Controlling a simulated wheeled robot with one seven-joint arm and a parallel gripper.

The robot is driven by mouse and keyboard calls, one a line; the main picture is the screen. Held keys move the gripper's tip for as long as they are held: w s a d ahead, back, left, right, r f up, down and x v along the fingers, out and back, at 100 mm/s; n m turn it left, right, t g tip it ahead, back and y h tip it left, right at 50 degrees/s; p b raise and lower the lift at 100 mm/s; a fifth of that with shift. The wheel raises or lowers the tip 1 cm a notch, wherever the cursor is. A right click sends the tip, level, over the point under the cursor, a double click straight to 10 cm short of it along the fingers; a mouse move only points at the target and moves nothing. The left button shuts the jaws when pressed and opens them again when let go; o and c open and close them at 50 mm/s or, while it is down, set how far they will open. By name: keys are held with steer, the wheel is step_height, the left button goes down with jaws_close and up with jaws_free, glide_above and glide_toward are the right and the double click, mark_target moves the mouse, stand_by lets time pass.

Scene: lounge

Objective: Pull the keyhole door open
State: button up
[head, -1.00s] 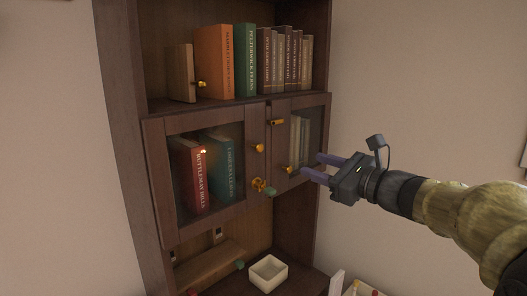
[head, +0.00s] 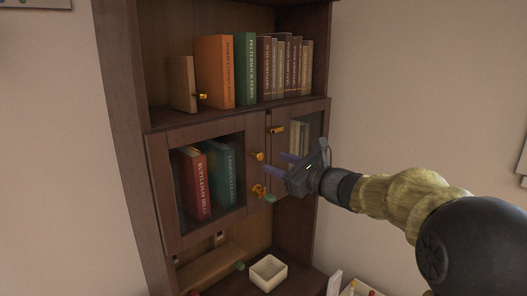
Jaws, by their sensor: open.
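The left glass door (head: 160,190) has a dark wood frame. A gold knob (head: 258,156) sits on its right stile, with a gold key-like piece (head: 259,190) below it. A green tag (head: 270,198) shows beside that piece. The left door looks shut, or nearly so. The fingertips lie just right of and below the gold knob in the picture; I cannot tell the depth gap. My gripper hides much of the right glass door's (head: 312,128) lower part and its knob.
A gold latch piece (head: 277,130) is on the right door's upper left. Several books, including an orange one (head: 214,72), stand on the shelf above. A white square bowl (head: 268,273) sits below.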

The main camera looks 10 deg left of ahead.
mark_target(261, 157)
steer(key=p+x, duration=0.2)
steer(key=x, duration=0.4)
steer(key=shift+w+a, duration=0.1)
steer(key=shift+a, duration=0.05)
jaws_close()
